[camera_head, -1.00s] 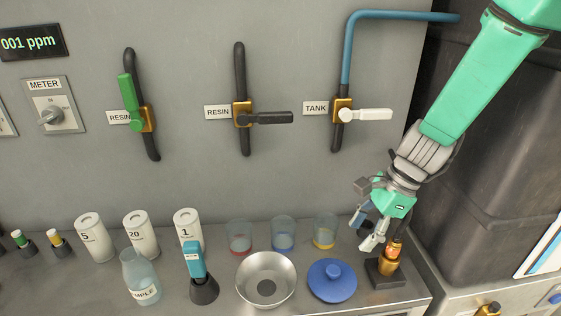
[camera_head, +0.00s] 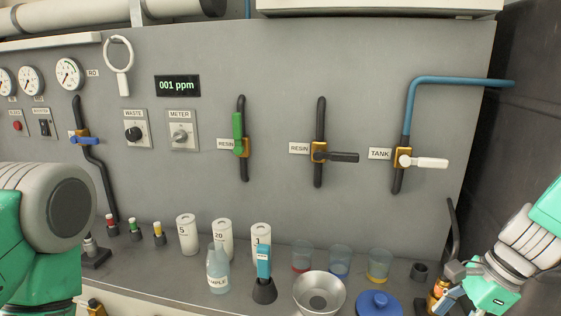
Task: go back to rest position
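My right gripper (camera_head: 447,299) is at the lower right, on an arm that comes in from the right edge.
A grey bench (camera_head: 165,272) holds white canisters (camera_head: 187,236), a sample bottle (camera_head: 218,272), beakers (camera_head: 340,262), a metal bowl (camera_head: 319,294) and a blue lid (camera_head: 379,304). The panel behind has valve handles, including a white one (camera_head: 426,162).

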